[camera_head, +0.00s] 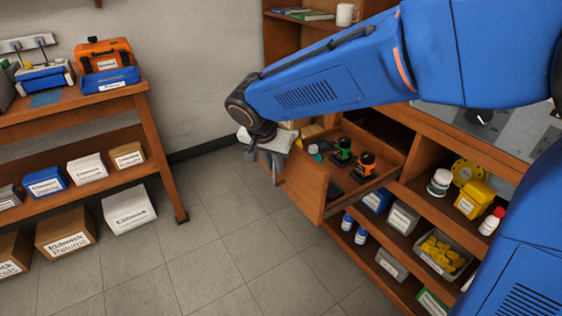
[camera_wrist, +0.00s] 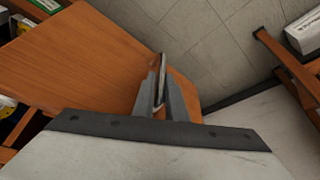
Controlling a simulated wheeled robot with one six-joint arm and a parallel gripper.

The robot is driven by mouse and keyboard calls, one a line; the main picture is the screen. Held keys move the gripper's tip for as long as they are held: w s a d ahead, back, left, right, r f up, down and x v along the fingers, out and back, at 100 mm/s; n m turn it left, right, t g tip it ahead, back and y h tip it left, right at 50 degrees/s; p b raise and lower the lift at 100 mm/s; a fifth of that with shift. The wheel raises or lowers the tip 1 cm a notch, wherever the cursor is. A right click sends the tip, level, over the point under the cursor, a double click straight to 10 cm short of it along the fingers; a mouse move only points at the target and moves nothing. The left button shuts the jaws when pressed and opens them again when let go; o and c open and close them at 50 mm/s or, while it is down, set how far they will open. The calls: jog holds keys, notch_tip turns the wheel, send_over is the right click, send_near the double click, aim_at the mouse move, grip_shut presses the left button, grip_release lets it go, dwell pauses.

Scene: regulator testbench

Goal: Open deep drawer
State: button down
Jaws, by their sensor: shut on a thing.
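The deep drawer (camera_head: 303,185) is pulled out from the wooden cabinet, and its inside shows from above. In the wrist view my gripper (camera_wrist: 159,97) is shut on the metal drawer handle (camera_wrist: 161,78), beside the drawer's wooden front (camera_wrist: 105,62).
Shelves below the drawer hold boxes and a grey bin of yellow parts (camera_head: 441,252). A wooden workbench (camera_head: 150,115) with toolboxes and cartons stands at the left. The tiled floor (camera_head: 225,250) between bench and drawer is clear.

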jog(key=shift+a+r, duration=0.1)
jog(key=c, duration=2.1)
grip_release()
jog(key=shift+w, duration=0.1)
jog(key=v, duration=1.7)
jog(key=shift+r, duration=0.15)
